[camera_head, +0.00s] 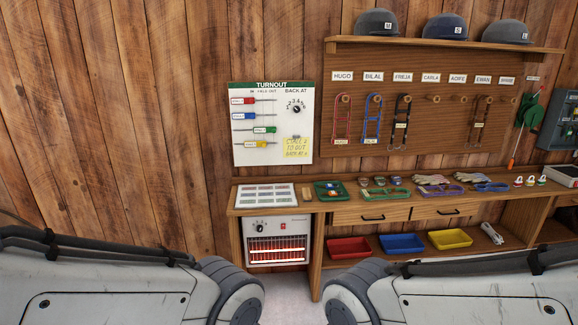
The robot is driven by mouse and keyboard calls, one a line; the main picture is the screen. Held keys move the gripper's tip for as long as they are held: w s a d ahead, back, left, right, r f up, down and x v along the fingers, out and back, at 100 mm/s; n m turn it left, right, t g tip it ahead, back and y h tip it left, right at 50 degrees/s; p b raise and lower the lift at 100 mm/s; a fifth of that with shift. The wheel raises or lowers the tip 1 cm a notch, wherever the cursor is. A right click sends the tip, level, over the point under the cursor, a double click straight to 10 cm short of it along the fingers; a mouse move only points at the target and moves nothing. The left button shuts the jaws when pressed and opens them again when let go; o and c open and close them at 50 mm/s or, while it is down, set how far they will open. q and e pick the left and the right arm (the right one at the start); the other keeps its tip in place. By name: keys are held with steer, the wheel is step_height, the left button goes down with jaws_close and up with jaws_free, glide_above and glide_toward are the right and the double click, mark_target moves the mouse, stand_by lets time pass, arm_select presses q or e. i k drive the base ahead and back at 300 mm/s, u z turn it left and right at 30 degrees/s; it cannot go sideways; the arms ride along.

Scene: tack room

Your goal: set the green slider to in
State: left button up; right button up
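The white turnout board (240,155) hangs on the plank wall, left of centre. Small lettering above its slider rows seems to read in, field and out from left to right. The green slider (270,130) is in the third row, toward the right end of its track, under the out side. The red slider (249,101) and blue slider (250,116) sit toward the left. The yellow slider (263,144) is near the middle of its track. Both of my arms show at the bottom corners, but neither gripper is in view.
A yellow note (297,148) and a black dial (296,109) are on the board's right half. A wooden bench (343,217) runs below, with a card sheet, green tray (328,197) and small items. A glowing heater (276,241) stands underneath. The wall left of the board is bare.

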mark_target(273, 129)
steer(key=i, duration=2.05)
steer(key=u, duration=0.2)
